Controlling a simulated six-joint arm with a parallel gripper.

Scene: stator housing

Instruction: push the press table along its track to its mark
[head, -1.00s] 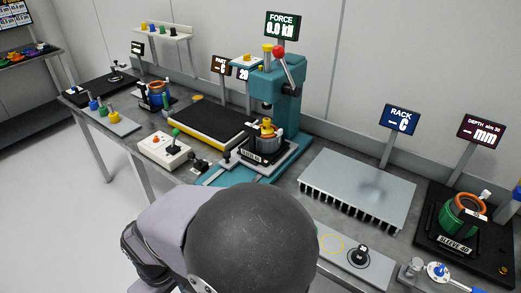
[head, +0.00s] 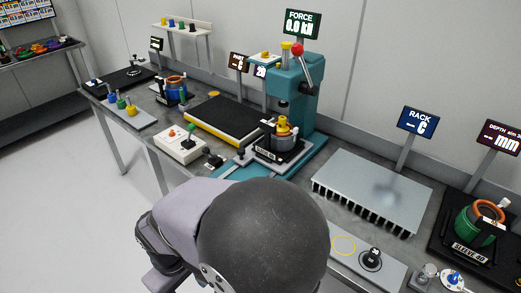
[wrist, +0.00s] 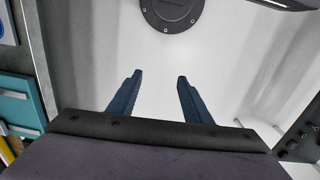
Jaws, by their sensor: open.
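The press table (head: 252,165) is a dark and pale plate on the teal base of the press (head: 293,95), in the middle of the head view. It bears a dark housing labelled SLEEVE with a yellow part (head: 283,128) on top, under the ram. A small dark knob stands at its left end. A mark on the track is too small to make out. My gripper (wrist: 156,80) shows only in the wrist view, its two blue fingers apart with nothing between them. In the head view my own arm hides it, in front of the press.
A grey finned rack (head: 370,190) stands right of the press, and a black depth station (head: 465,250) beyond it. A yellow-edged black mat (head: 235,117) and a white control box (head: 181,145) lie to the left.

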